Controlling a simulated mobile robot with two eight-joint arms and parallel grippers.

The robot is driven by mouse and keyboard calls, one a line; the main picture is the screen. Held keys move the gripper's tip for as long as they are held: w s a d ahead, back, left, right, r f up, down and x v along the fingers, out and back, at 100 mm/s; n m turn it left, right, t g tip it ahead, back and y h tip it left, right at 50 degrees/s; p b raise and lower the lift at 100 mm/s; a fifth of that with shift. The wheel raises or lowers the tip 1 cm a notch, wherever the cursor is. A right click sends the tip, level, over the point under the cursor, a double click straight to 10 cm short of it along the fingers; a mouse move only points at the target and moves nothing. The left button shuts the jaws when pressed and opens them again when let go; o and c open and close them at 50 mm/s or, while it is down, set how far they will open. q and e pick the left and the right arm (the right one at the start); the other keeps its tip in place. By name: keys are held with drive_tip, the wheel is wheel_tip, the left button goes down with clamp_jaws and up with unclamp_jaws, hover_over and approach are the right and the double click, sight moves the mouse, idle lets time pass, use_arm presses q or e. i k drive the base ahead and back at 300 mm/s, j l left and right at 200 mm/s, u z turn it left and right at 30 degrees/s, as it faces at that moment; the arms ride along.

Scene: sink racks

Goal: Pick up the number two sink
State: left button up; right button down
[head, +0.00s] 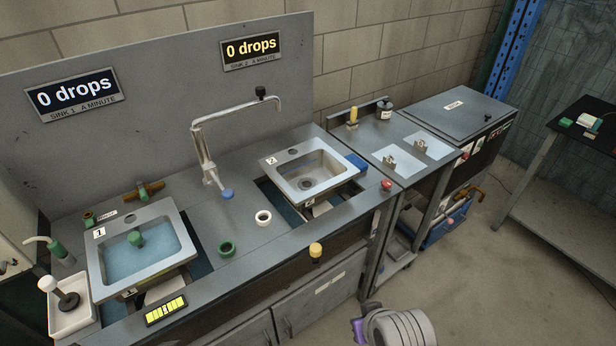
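The number two sink (281,180) is a square grey steel basin with a white "2" tag on its rim. It sits in an opening in the counter, right of the tall faucet. Its basin looks empty, with a drain in the bottom. A second "2" tag shows on its front side. The number one sink (176,217), tagged "1", sits at the left and holds bluish water and a green plug (136,239). A grey ribbed part with a purple piece at the bottom edge may be my arm.
The faucet (202,150) rises between the sinks. A blue block (356,162) is close to sink two's right side. Signs read "0 drops".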

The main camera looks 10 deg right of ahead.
sight(317, 173)
drive_tip(key=l+u, duration=0.1)
drive_tip(key=u, duration=0.9)
drive_tip(key=l+u, duration=0.45)
drive_tip(key=k+l+u, duration=0.1)
drive_tip(key=l+u, duration=0.35)
drive_tip(key=k+l, duration=0.1)
drive_tip(key=l, duration=0.25)
drive_tip(key=k+l+u, duration=0.15)
drive_tip(key=l, duration=0.15)
drive_tip(key=k+l, duration=0.1)
drive_tip(key=l, duration=0.25)
drive_tip(key=i+l, duration=0.15)
drive_tip(key=l, duration=0.15)
drive_tip(key=i+l, duration=0.15)
drive_tip(key=l+u, duration=0.05)
drive_tip(key=l, duration=0.05)
